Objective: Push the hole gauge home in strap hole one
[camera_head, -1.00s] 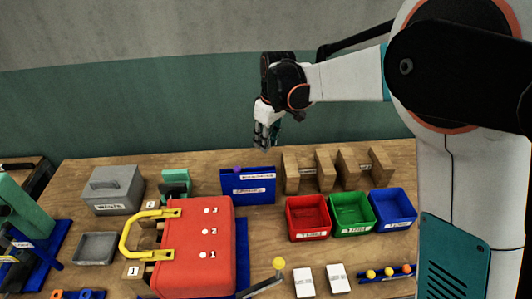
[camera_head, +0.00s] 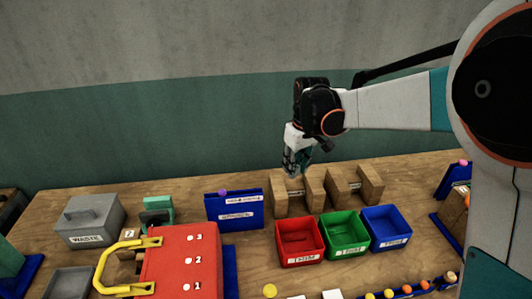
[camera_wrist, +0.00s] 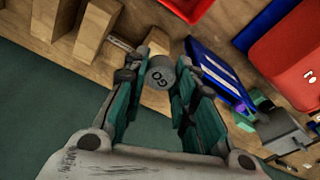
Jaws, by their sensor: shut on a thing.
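My gripper (camera_head: 297,168) is at the left wooden stand at the back of the table. In the wrist view my gripper (camera_wrist: 160,85) is shut on a grey round gauge (camera_wrist: 160,72) marked "GO". Its marked end faces the camera; the rest is hidden, and I cannot tell whether it touches the stand. The red strap block (camera_head: 178,258) lies front left, with a yellow handle (camera_head: 122,265). Strap hole one (camera_head: 186,287) shows as a light dot by the "1" at its front, below dots 2 and 3. It is well away from my gripper.
The left wooden stand (camera_head: 278,197) and right wooden stand (camera_head: 371,188) stand behind red (camera_head: 300,259), green (camera_head: 346,252) and blue (camera_head: 387,245) bins. A blue labelled holder (camera_head: 234,224) and a grey waste box (camera_head: 92,240) are to the left.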

